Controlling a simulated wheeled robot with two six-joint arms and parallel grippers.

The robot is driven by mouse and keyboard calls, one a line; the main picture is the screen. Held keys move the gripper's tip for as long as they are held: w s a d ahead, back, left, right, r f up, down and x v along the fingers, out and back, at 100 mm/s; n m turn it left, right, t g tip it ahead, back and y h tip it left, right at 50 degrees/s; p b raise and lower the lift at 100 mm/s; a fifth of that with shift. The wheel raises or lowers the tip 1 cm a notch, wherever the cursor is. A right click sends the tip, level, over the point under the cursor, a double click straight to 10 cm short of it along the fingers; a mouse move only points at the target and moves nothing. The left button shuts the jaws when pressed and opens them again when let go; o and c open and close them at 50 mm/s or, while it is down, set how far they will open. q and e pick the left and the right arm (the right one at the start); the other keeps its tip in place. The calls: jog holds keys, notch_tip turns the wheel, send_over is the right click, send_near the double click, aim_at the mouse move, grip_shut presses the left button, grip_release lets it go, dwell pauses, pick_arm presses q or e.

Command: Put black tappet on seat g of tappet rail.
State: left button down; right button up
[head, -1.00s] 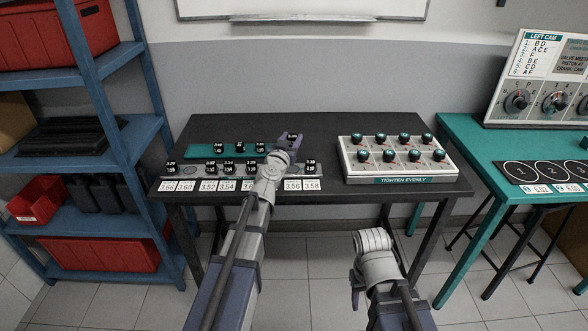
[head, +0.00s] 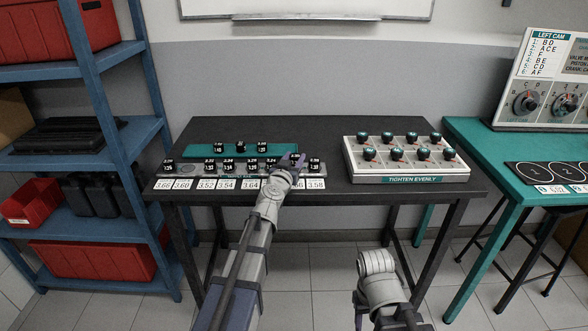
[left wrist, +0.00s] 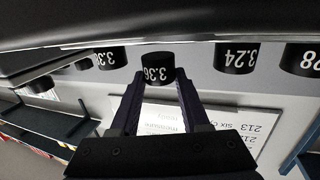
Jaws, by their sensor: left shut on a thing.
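My left gripper (head: 292,165) is shut on a black tappet (head: 295,158), held over the right part of the tappet rail. In the left wrist view the held tappet (left wrist: 157,68) reads 3.36 and sits between the fingertips. The grey tappet rail (head: 186,169) runs along the front of the dark table and carries several black tappets. White number cards lie along its front. The gripper hides part of the rail, so I cannot tell whether the held tappet touches a seat. My right arm shows low in the head view, its fingers not visible.
A teal tray (head: 193,150) with three black tappets lies behind the rail. A white box with teal-topped knobs (head: 405,180) stands to the right on the same table. A blue shelf (head: 100,100) is at the left, a teal table (head: 480,150) at the right.

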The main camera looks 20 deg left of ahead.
pick_arm(q)
jog(key=shift+f, duration=0.75)
jog(key=shift+b, duration=0.3)
jog(key=shift+f, duration=0.2)
jog(key=c, duration=0.7)
grip_release()
jog(key=shift+r, duration=0.1)
